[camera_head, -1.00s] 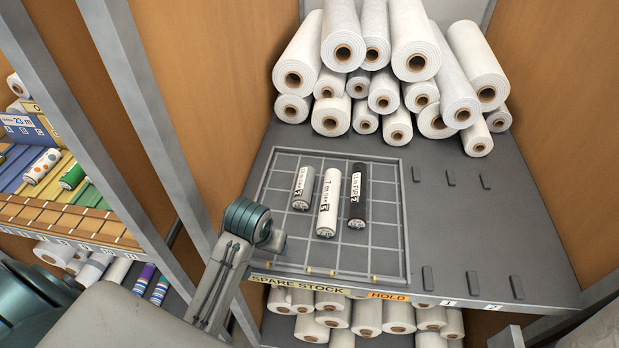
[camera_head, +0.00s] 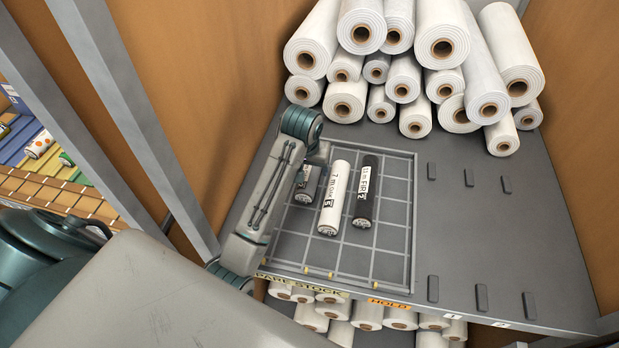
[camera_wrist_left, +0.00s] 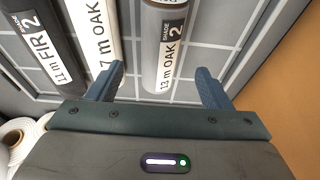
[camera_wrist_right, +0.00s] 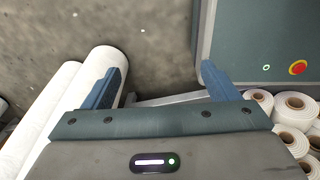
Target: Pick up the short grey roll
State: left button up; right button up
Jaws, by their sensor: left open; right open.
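The short grey roll (camera_head: 305,190) stands or lies on the gridded panel (camera_head: 385,262), partly hidden behind my left arm in the head view. In the left wrist view the grey roll (camera_wrist_left: 164,50), labelled OAK 2, lies between the open fingers of my left gripper (camera_wrist_left: 160,88), apart from both. The left fingertips are hidden in the head view. My right gripper (camera_wrist_right: 163,88) is open and empty in the right wrist view, with no grey roll there.
A white roll (camera_head: 335,197) lies just right of the grey one, then a black roll (camera_head: 366,190). The left finger comes close to the white roll (camera_wrist_left: 95,40). Large white rolls (camera_head: 442,45) are stacked behind. The shelf's right side is mostly clear, with small dark blocks (camera_head: 469,178).

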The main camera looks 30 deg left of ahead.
aim_at(309, 174)
pick_arm(q)
jog(key=shift+w+f, duration=0.2)
jog(key=shift+f, duration=0.1)
jog(key=p+x, duration=0.1)
jog(key=x, duration=0.1)
jog(key=p+x, duration=0.1)
jog(key=x, duration=0.1)
jog(key=shift+s+f+p, duration=0.15)
jog(key=shift+s+p, duration=0.05)
jog(key=shift+p, duration=0.2)
jog(key=shift+w+f, duration=0.1)
jog(key=shift+f, duration=0.2)
jog(key=shift+w+f, duration=0.1)
jog(key=c, duration=0.9)
jog(key=shift+c, duration=1)
pick_arm(e)
jog(key=w+r, duration=0.1)
jog(key=r, duration=0.2)
jog(key=shift+w, duration=0.4)
